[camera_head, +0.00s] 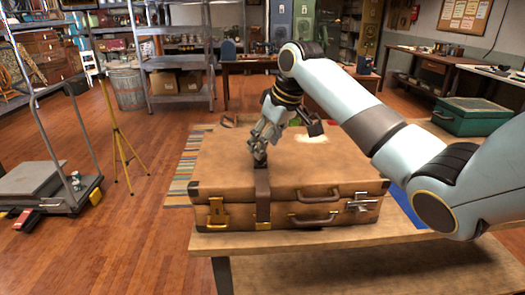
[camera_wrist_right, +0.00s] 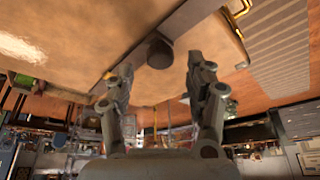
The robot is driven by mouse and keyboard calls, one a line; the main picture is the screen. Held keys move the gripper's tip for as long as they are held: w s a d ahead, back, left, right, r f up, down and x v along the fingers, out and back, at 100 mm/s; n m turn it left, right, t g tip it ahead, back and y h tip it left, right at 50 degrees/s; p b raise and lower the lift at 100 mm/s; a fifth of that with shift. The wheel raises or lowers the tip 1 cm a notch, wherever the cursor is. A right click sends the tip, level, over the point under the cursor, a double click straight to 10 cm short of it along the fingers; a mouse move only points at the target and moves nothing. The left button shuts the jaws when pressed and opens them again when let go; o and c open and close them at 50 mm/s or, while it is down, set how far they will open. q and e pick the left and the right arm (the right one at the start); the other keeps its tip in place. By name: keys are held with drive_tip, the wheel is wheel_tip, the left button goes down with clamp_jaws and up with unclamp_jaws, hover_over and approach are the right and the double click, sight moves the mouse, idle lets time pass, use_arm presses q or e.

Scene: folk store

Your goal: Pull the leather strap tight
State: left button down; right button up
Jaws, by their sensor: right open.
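A brown suitcase (camera_head: 300,165) lies flat and closed on a wooden table. A dark leather strap (camera_head: 262,205) runs over its lid and down its front, left of the handle (camera_head: 318,195). In the right wrist view the strap (camera_wrist_right: 190,18) crosses the lid slantwise, with a dark rounded piece (camera_wrist_right: 159,52) standing at its edge. My right gripper (camera_head: 259,158) is over the lid by the strap. Its two fingers (camera_wrist_right: 155,80) are spread, with the dark rounded piece showing between and beyond their tips. Contact cannot be told. My left gripper is not in view.
The suitcase has a brass latch (camera_head: 216,212) at left and a metal latch (camera_head: 361,202) at right. The table (camera_head: 300,245) has bare room in front. A yellow tripod (camera_head: 120,140) and a cart (camera_head: 50,185) stand left; a green chest (camera_head: 470,117) sits far right.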

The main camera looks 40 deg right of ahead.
drive_tip(key=shift+x, duration=1.7)
drive_tip(key=shift+c, duration=0.3)
clamp_jaws()
drive_tip(key=shift+r, duration=0.1)
